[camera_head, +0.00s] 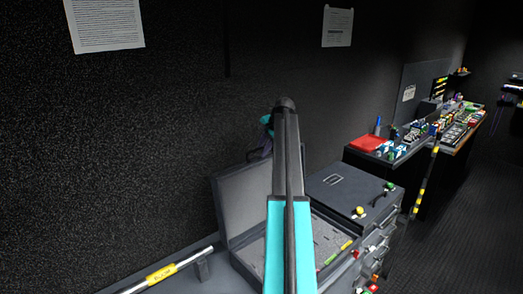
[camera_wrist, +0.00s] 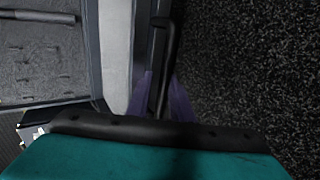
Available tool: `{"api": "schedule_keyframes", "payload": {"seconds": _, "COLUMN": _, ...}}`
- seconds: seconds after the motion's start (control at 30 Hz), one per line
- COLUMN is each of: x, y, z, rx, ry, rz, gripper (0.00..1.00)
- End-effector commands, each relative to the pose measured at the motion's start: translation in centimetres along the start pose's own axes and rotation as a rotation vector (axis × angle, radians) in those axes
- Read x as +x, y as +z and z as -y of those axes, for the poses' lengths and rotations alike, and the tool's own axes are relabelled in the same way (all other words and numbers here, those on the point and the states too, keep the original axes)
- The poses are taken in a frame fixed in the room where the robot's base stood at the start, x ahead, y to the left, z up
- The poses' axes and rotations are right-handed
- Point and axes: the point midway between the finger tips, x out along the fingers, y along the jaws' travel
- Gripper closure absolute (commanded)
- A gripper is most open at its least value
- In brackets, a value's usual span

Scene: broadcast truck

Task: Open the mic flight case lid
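The mic flight case (camera_head: 318,262) is grey and stands low in the head view, partly hidden behind my arm. Its lid (camera_head: 240,200) is raised and stands steeply tilted back near the wall, its inner side showing. My gripper (camera_head: 266,124) is at the lid's top edge, mostly hidden behind my arm. In the wrist view the lid's pale edge (camera_wrist: 116,55) and a dark handle (camera_wrist: 168,60) run beside purple parts of my gripper (camera_wrist: 165,98). Whether the fingers are shut on the handle is not clear. The case's grey interior (camera_wrist: 40,55) shows at left.
A second grey case or drawer unit (camera_head: 350,190) with coloured knobs stands right of the open case. Beyond it is a console desk (camera_head: 440,130) with a red item (camera_head: 369,144). A rail with a yellow label (camera_head: 161,275) is at lower left. The dark wall is close behind the lid.

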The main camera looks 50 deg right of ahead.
Motion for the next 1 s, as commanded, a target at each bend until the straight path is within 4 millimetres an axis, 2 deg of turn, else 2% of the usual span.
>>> {"api": "schedule_keyframes", "payload": {"seconds": 0.37, "x": -0.8, "y": 0.2, "z": -0.1, "rx": -0.002, "ry": 0.002, "rz": 0.004, "gripper": 0.81}}
{"api": "schedule_keyframes", "payload": {"seconds": 0.57, "x": -2.6, "y": 0.2, "z": -0.1, "rx": -0.003, "ry": 0.001, "rz": 0.004, "gripper": 0.81}}
{"api": "schedule_keyframes", "payload": {"seconds": 1.0, "x": -8.4, "y": 0.1, "z": 0.0, "rx": -0.001, "ry": 0.0, "rz": 0.001, "gripper": 0.81}}
